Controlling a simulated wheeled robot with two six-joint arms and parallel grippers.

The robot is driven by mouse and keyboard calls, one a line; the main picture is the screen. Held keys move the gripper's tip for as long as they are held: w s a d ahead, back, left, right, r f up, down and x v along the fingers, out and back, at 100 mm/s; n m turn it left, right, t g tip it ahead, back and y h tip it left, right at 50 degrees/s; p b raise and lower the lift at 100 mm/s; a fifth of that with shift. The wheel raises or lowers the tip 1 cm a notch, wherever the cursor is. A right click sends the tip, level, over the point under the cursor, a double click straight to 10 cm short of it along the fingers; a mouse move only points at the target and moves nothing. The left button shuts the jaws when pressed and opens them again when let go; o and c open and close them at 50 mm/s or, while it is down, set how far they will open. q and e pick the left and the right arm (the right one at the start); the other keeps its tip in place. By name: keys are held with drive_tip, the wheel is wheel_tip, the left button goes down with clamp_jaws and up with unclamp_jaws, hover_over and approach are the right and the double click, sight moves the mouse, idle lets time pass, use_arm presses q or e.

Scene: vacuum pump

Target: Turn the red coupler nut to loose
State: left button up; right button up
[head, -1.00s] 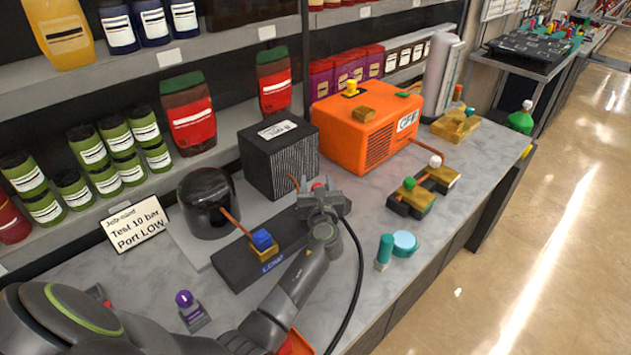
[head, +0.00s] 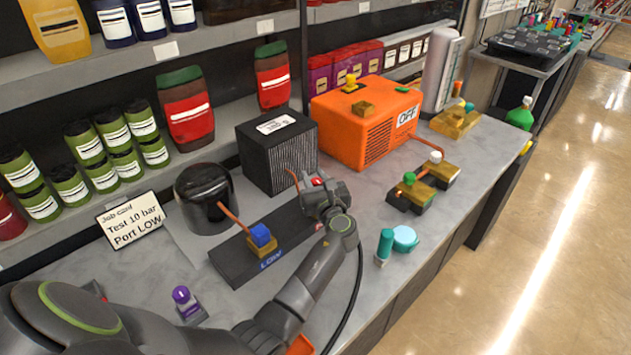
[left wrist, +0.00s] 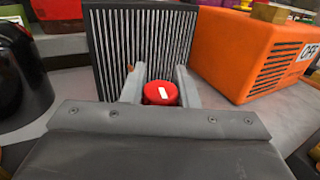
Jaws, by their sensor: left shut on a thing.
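The red coupler nut (left wrist: 160,92) sits between the two fingers of my left gripper (left wrist: 160,85) in the left wrist view. It has a white mark on its face, and its lower part is hidden by the gripper body. In the head view only a small red bit of the nut (head: 317,182) shows above my left gripper (head: 322,192). The gripper is shut on the nut, at the far right end of the dark block labelled LOW (head: 232,262). My right gripper is not in view.
A black ribbed box (head: 265,150) stands close behind the nut. An orange machine marked OFF (head: 350,130) is to its right. A blue-topped valve (head: 261,238) and a black dome (head: 203,190) are to the left. A teal handle (head: 385,245) stands on clear bench at the right.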

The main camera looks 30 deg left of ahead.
use_arm(q)
drive_tip(key=n+g+y+b, duration=0.1)
drive_tip(key=g, duration=0.1)
drive_tip(key=n+g+y, duration=0.1)
drive_tip(key=n, duration=0.1)
drive_tip(key=shift+s+a+f+g+y+b, duration=0.1)
drive_tip(key=shift+s+g+y+b, duration=0.1)
drive_tip(key=shift+g+y+b, duration=0.2)
drive_tip(key=shift+g, duration=0.3)
drive_tip(key=shift+s+n+g+y, duration=0.1)
drive_tip(key=shift+n+g+y, duration=0.2)
drive_tip(key=shift+n, duration=0.1)
drive_tip(key=o, duration=1)
drive_tip(key=shift+a, duration=0.1)
